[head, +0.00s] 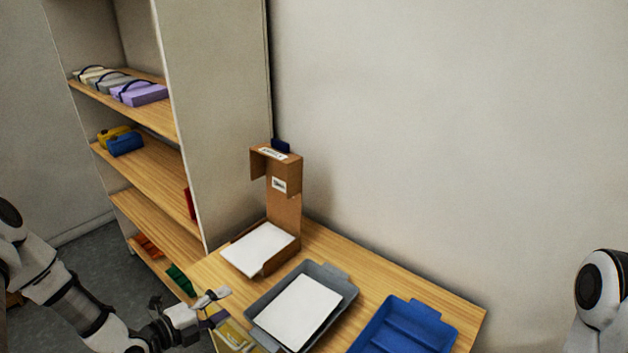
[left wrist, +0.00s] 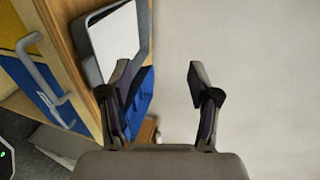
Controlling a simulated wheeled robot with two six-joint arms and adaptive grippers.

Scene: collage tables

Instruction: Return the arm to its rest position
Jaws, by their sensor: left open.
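My left gripper (head: 212,308) comes in from the lower left in the head view, beside the front left edge of the wooden table (head: 400,272). In the left wrist view its two fingers (left wrist: 160,85) stand apart with nothing between them, against a plain pale surface. In the head view part of my right arm shows at the right edge, but its gripper is out of the picture.
The table holds a grey tray (head: 346,291) with a white sheet (head: 298,310), a blue tray (head: 408,325), and a cardboard stand (head: 284,207) with white paper (head: 258,248). A shelf unit (head: 215,100) stands at the left.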

